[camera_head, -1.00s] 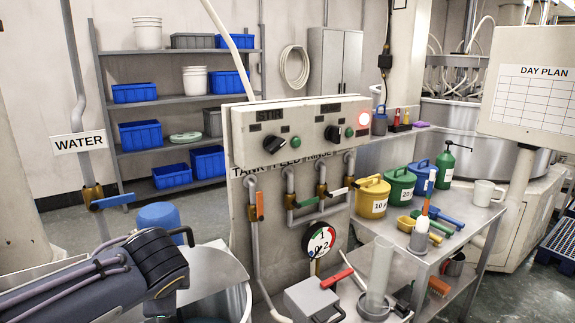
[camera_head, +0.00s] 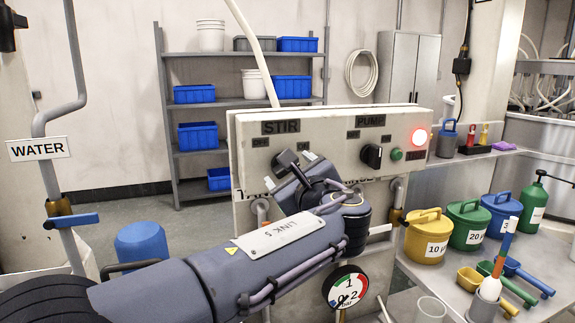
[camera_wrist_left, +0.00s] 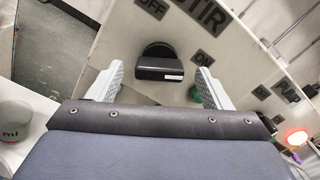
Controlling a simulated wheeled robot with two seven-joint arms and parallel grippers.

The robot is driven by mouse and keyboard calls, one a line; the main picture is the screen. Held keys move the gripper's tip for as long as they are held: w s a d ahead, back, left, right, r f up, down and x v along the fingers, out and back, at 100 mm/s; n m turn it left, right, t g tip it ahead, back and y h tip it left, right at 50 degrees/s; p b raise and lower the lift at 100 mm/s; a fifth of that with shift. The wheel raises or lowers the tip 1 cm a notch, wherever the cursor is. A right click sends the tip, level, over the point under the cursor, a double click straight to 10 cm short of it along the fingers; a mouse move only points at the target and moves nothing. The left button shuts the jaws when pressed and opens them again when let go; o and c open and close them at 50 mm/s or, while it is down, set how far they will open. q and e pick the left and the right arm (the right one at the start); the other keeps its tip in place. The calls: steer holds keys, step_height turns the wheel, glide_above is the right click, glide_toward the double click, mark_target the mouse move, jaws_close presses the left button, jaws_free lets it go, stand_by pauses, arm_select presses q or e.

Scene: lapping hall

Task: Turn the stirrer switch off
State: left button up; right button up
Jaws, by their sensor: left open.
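The stirrer switch is a black rotary knob (camera_head: 287,158) under the STIR label on the pale control panel (camera_head: 340,145). In the left wrist view the knob (camera_wrist_left: 158,64) lies between and just beyond my fingertips. Its white mark is at its right end there, on the side of the ON label (camera_wrist_left: 203,57); the OFF label (camera_wrist_left: 150,8) is above it. My left gripper (camera_wrist_left: 160,84) is open and empty, its fingers on either side of the knob with gaps. In the head view my left gripper (camera_head: 290,170) is at the panel, partly hidden by my wrist. My right gripper is not in view.
The pump knob (camera_head: 372,156), a green button (camera_head: 396,154) and a lit red lamp (camera_head: 418,137) are further right on the panel. A pressure gauge (camera_head: 345,287) hangs below. A steel bench (camera_head: 420,275) with lidded buckets stands at the right.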

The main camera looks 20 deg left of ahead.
arm_select(q)
steer(key=shift+x, duration=1.7)
steer(key=shift+c, duration=0.3)
steer(key=shift+f, duration=0.1)
steer(key=c, duration=0.9)
